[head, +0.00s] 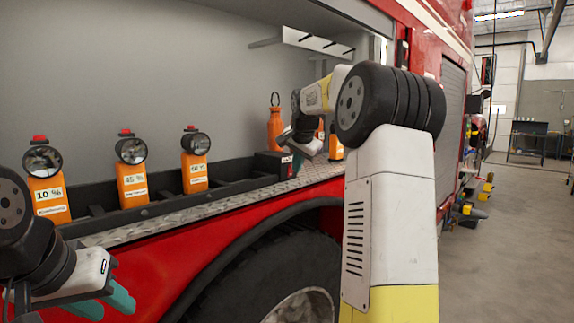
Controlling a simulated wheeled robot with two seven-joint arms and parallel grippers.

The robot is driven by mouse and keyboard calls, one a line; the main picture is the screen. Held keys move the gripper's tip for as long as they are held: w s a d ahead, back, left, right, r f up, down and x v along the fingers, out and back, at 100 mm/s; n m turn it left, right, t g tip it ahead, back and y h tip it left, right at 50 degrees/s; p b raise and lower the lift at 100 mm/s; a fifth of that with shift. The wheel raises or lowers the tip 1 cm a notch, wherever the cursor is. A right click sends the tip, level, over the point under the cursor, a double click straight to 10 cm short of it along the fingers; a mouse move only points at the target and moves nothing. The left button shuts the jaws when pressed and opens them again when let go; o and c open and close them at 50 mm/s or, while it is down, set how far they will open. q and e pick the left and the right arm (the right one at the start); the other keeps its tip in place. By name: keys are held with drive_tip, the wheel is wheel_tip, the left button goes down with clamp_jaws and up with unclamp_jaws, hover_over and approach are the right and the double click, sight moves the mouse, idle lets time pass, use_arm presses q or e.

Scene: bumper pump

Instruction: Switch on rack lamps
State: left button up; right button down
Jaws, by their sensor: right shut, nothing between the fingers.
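Three orange lamps with round black heads and red tops stand in the dark rack (235,178). The left lamp (48,197) is labelled 10 %, the middle lamp (132,183) 45 %, the right lamp (195,173) what looks like 60 %. Their lenses look grey, with no clear glow. More orange shows behind my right arm at another item (336,146), mostly hidden. My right gripper (297,163) is shut and empty, beside a small dark box (273,165) at the rack's right end; contact cannot be told. My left gripper (106,304) is open and empty, below and in front of the lamps.
An orange bottle (275,127) with a ring top stands behind the dark box. A metal tread-plate ledge (215,205) runs in front of the rack, above a large wheel (285,275). A white bracket with hooks (310,42) hangs above. Open floor (515,240) lies to the right.

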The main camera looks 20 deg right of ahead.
drive_tip(key=shift+w+a, duration=0.25)
drive_tip(key=shift+w, duration=0.1)
drive_tip(key=shift+r, duration=0.1)
drive_tip(key=shift+w+a+r, duration=0.1)
drive_tip(key=shift+w+a, duration=0.1)
drive_tip(key=shift+w, duration=0.15)
drive_tip(key=shift+r, duration=0.1)
drive_tip(key=shift+r, duration=0.7)
